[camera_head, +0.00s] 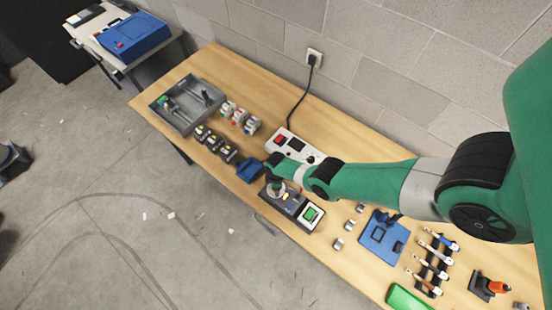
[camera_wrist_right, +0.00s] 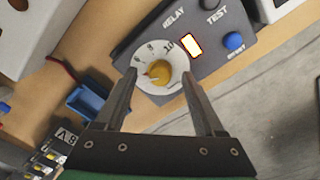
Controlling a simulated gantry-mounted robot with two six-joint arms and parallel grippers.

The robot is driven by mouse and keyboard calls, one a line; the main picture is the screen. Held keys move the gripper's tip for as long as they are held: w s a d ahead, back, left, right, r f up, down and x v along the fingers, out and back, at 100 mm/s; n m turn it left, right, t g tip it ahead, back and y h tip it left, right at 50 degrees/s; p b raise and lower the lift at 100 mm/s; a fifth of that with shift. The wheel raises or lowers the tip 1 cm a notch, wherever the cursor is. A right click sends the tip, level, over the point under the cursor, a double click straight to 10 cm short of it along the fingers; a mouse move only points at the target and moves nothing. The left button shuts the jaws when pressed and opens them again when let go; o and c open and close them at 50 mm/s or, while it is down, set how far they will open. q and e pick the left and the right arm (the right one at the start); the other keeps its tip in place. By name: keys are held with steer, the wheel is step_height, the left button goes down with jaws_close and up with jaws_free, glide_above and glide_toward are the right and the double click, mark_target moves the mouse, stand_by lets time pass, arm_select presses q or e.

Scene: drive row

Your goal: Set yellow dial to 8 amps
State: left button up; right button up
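The yellow dial (camera_wrist_right: 158,71) sits on a round white scale (camera_wrist_right: 138,57) on the dark grey relay box (camera_wrist_right: 229,25). In the right wrist view, the numbers 6, 8 and 10 show on the scale; I cannot tell clearly which one the dial points at. My right gripper (camera_wrist_right: 158,76) is open, its fingers on either side of the dial with gaps visible. In the head view, the relay box (camera_head: 292,204) is at the table's front edge, and my right gripper (camera_head: 275,177) is over its left end, partly hiding the dial. My left gripper is not in view.
A blue button (camera_wrist_right: 233,41) and a lit yellow lamp (camera_wrist_right: 192,45) are near the dial. A small blue bin (camera_head: 250,171) stands just left of the box. A white power unit (camera_head: 287,143) is behind.

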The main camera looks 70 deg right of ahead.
steer(key=c, duration=1)
steer(key=m, duration=1.5)
steer(key=o, duration=0.6)
steer(key=shift+m, duration=0.5)
steer(key=o, duration=0.9)
steer(key=shift+o, duration=0.2)
